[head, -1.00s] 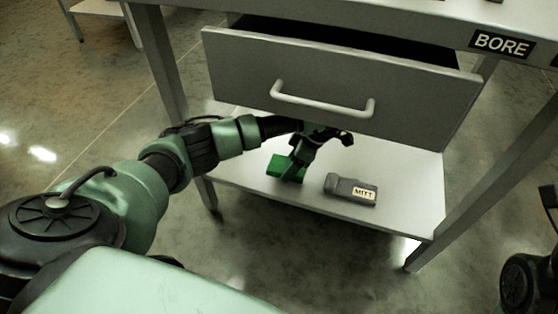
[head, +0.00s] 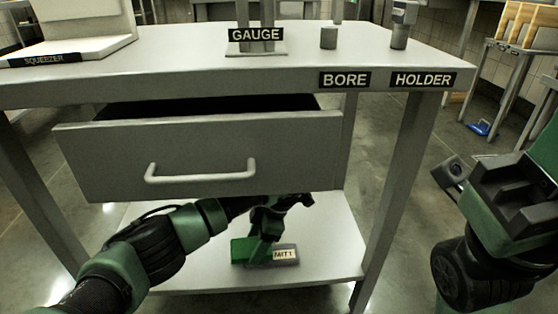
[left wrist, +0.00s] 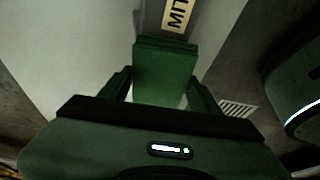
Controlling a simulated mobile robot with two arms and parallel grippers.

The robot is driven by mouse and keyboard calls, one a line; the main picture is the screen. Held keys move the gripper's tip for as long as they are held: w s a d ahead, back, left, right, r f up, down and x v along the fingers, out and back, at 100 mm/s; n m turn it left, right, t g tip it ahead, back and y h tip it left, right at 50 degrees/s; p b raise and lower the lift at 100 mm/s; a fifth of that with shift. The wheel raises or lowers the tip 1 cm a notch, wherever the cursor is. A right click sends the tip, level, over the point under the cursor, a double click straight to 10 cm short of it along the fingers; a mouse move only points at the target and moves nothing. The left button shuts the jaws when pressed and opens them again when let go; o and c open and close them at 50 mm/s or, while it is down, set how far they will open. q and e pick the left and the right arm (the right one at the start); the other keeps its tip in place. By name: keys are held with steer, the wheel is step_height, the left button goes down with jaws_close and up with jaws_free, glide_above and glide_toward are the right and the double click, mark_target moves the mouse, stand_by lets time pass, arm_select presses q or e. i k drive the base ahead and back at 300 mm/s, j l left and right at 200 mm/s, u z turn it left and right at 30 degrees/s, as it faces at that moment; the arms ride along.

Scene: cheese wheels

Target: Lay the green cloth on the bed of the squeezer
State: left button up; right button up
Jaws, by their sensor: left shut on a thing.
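The green cloth (head: 238,250) is a small folded block low over the lower shelf, under the drawer. My left gripper (head: 258,238) is shut on it. In the left wrist view the cloth (left wrist: 165,75) sits between the two fingers of my left gripper (left wrist: 160,92). Whether it touches the shelf I cannot tell. The squeezer (head: 88,25) is a pale upright frame on the tabletop at the upper left, cut off by the picture edge.
The open drawer (head: 200,160) hangs over my left forearm. The gauge (head: 256,42) stands on the tabletop (head: 190,45), with small posts at the bore and holder labels. Table legs flank the shelf.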

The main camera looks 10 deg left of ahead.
mark_target(64, 46)
steer(key=k, duration=1)
